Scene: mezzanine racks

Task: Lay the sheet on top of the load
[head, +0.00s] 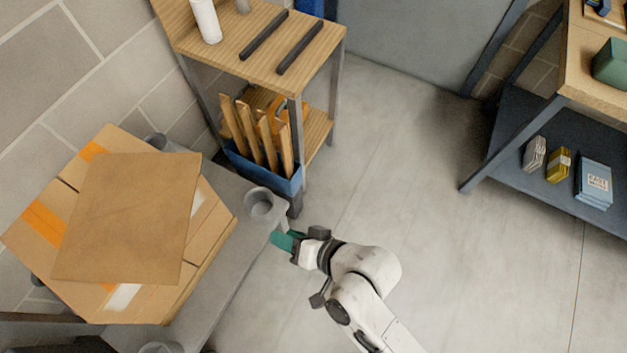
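The brown sheet (128,215) lies flat over the load of cardboard boxes (218,215). It is turned at an angle to the boxes and leaves their left, top and right parts bare. Orange and white tape shows on the boxes around it. The load stands on a grey pallet (225,262) with cup-shaped feet at its corners. My gripper (280,240) is to the right of the load, apart from the sheet, close to the pallet's right corner cup (260,203). Its teal end shows, but the gap between the fingers cannot be made out.
A wooden shelf unit (300,45) stands behind the load, with a blue bin (262,178) of wooden slats below. A dark-framed bench (545,105) with small packages is at the right. The concrete floor (440,240) between is clear.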

